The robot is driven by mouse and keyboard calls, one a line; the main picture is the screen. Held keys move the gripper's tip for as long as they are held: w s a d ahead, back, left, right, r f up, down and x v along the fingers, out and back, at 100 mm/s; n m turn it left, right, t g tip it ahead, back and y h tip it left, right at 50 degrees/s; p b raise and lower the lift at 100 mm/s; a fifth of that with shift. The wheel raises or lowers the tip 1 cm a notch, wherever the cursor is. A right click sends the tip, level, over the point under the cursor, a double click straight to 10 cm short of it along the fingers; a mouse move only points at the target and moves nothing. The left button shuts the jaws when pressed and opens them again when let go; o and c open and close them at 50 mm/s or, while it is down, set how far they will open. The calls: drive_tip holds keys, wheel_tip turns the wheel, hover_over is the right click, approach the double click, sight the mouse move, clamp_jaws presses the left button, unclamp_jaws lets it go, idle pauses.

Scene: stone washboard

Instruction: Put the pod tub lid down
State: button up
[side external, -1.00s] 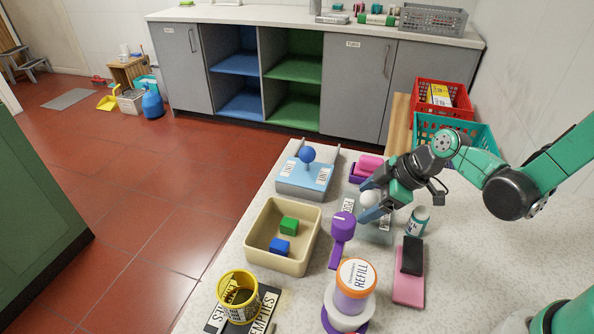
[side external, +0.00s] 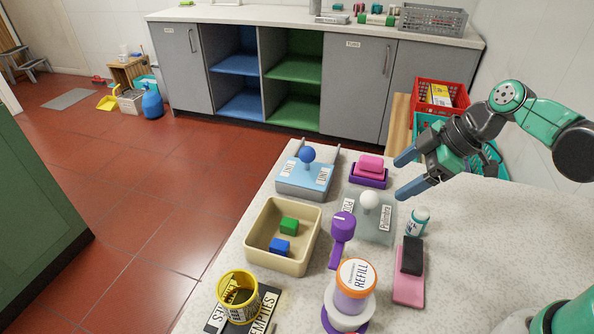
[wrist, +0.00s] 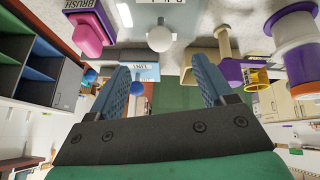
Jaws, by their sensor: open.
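The grey-green lid (side external: 378,236) with a white ball knob (side external: 369,200) sits level on the speckled counter. It carries labels, one seeming to read "POD". I cannot tell whether a tub is under it. The knob also shows in the wrist view (wrist: 160,38). My gripper (side external: 402,175) is open and empty, above and to the right of the knob and apart from it. In the wrist view its two blue fingers (wrist: 160,75) are spread with nothing between them.
A cream tub (side external: 258,259) holds a green and a blue block. Around the lid stand a blue box (side external: 305,182) with a blue knob, a pink block (side external: 370,163) in a purple tray, a purple-knobbed item (side external: 343,227), a small bottle (side external: 418,221) and a refill jar (side external: 356,287).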

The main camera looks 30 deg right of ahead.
drive_tip(key=shift+s+d+r+m+t+h, duration=0.15)
drive_tip(key=shift+s+r+m+t+h, duration=0.35)
drive_tip(key=shift+m, duration=1.35)
drive_tip(key=shift+s+d+r+m+t+h, duration=0.35)
drive_tip(key=shift+r+m+h, duration=0.55)
drive_tip(key=shift+m, duration=0.9)
drive_tip(key=shift+s+r+m+t+h, duration=0.25)
drive_tip(key=shift+s+r+m+h, duration=0.4)
drive_tip(key=shift+m, duration=1.2)
drive_tip(key=shift+o, duration=2)
drive_tip(key=shift+w+a+r, duration=0.1)
drive_tip(key=shift+w+r, duration=0.1)
drive_tip(key=shift+r, duration=0.15)
drive_tip(key=w+a+r+m+g+y, duration=0.1)
drive_tip(key=a+r+m+g+y, duration=0.2)
drive_tip(key=r, duration=0.5)
drive_tip(key=w+a+r+m+g+y, duration=0.2)
drive_tip(key=a+r+m+g, duration=0.1)
drive_tip(key=a+r+m, duration=0.4)
wheel_tip(320, 180, down, 8)
drive_tip(key=a+n, duration=0.1)
drive_tip(key=a, duration=0.1)
drive_tip(key=shift+w+f, duration=0.2)
drive_tip(key=shift+w, duration=0.05)
